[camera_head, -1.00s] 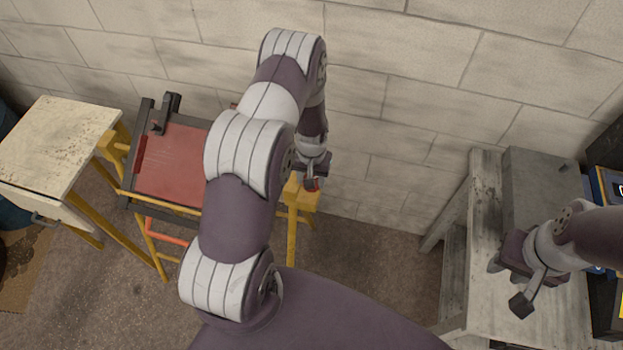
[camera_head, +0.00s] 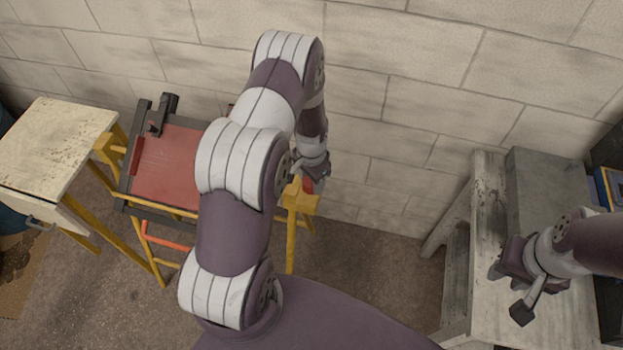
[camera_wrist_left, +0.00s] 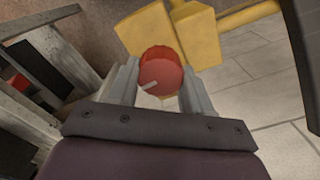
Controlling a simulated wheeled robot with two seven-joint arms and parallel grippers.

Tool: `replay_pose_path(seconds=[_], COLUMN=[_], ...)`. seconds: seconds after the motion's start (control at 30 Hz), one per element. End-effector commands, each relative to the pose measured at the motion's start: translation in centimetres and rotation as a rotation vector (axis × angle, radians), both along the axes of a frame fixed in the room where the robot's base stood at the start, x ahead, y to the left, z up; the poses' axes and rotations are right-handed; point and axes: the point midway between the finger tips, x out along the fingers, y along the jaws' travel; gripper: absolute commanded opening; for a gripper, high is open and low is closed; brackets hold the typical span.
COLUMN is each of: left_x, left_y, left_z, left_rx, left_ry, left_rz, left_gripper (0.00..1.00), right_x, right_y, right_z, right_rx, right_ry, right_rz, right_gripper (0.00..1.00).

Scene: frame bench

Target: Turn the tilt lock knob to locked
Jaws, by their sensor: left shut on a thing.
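The tilt lock knob is a round red knob (camera_wrist_left: 161,72) with a pale pointer line, seen between my left gripper's fingers in the left wrist view. It sits against a yellow block (camera_wrist_left: 150,32) of the frame. The pointer line points to the lower left. My left gripper (camera_wrist_left: 160,88) is shut on the knob, one finger on each side. In the head view the left gripper (camera_head: 311,180) is at the frame's right end, with a bit of red beside it. My right gripper (camera_head: 507,290) is over the grey table at right; its jaws are not clear.
The yellow frame bench carries a dark-edged red panel (camera_head: 165,170), partly hidden by my left arm. A worn cream table (camera_head: 58,150) stands to its left. A grey wooden table (camera_head: 486,215) with a grey box (camera_head: 545,185) stands at right. A block wall is close behind.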

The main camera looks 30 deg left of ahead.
Motion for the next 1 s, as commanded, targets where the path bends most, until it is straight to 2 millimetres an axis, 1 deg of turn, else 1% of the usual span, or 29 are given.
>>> replay_pose_path(seconds=[0.47, 0.5, 0.57, 0.87, 0.97, 1.0], left_x=[0.2, 0.2, 0.2, 0.1, 0.1, 0.2], left_y=[0.1, 0.1, 0.0, 0.0, 0.0, 0.0], left_z=[0.2, 0.2, 0.1, 0.2, 0.9, 1.5], left_rx=[0.002, 0.001, 0.001, 0.000, 0.001, 0.001], left_ry=[-0.004, -0.005, -0.004, -0.002, -0.004, -0.006], left_rz=[-0.015, -0.015, -0.015, -0.013, -0.013, -0.013], left_gripper=[0.19, 0.56, 0.75, 0.75, 0.75, 0.75], right_x=[0.0, 0.0, 0.0, 0.0, 0.0, 0.0], right_y=[0.0, 0.0, 0.0, 0.0, 0.0, 0.0], right_z=[0.0, 0.0, 0.0, -0.1, -0.4, -0.6], right_rx=[0.000, 0.000, 0.000, 0.000, 0.000, 0.000], right_ry=[0.000, 0.000, 0.000, 0.000, 0.000, 0.000], right_rz=[0.000, 0.000, 0.000, 0.000, 0.000, 0.000], right_gripper=[0.34, 0.34, 0.34, 0.34, 0.34, 0.34])
